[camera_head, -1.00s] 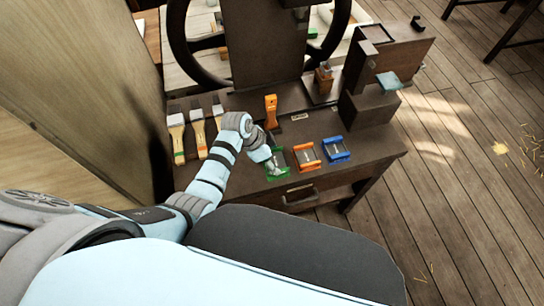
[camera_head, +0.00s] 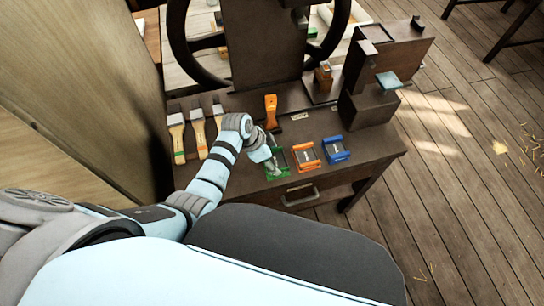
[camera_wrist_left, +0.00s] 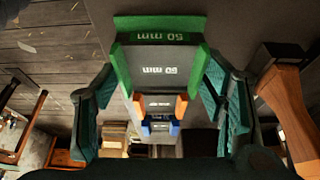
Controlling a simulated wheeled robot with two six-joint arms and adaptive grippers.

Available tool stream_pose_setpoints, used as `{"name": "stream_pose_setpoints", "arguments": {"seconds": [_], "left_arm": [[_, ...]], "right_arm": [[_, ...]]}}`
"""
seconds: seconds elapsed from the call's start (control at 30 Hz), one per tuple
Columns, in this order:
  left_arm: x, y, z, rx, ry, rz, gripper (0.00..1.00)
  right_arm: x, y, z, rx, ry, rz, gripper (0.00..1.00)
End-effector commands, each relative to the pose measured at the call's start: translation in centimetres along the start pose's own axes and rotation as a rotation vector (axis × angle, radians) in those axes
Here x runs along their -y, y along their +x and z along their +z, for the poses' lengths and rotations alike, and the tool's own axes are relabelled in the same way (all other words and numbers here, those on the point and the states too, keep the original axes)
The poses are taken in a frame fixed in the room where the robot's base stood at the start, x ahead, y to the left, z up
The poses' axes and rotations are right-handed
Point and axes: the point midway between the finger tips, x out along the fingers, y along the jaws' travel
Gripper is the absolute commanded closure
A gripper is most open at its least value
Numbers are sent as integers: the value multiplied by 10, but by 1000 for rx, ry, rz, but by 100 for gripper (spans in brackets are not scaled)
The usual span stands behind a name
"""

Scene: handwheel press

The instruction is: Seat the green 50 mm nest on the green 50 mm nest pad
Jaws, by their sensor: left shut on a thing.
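The green 50 mm nest (camera_head: 277,174) is a green-sided frame near the front of the dark bench, at the left of a row. It also shows in the left wrist view (camera_wrist_left: 160,34), with "50 mm" marked on its end and on the grey surface inside. My left gripper (camera_head: 270,157) is at it and partly covers it. In the wrist view my two teal fingers (camera_wrist_left: 160,95) flank its green side walls, and the gripper is shut on it. I cannot make out the green nest pad apart from the nest, nor whether the nest is seated. My right gripper is not in view.
An orange nest (camera_head: 306,157) and a blue nest (camera_head: 336,149) stand close to the right. An orange-handled tool (camera_head: 271,109) stands behind the gripper. Several brushes (camera_head: 177,136) lie at the left. The press handwheel (camera_head: 183,55) rises at the back. The bench's right front is clear.

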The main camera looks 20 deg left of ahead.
Motion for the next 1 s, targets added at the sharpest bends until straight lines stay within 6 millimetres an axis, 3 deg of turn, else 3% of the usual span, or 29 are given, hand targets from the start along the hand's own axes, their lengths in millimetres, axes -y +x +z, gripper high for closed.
{"name": "stream_pose_setpoints", "arguments": {"seconds": [0.87,0.9,1.0], "left_arm": [[0,16,6,-1,0,-1,80],[0,17,7,-1,0,-1,34],[0,16,6,-1,0,-1,18]], "right_arm": [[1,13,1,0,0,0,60],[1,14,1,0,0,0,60],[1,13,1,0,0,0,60]]}}
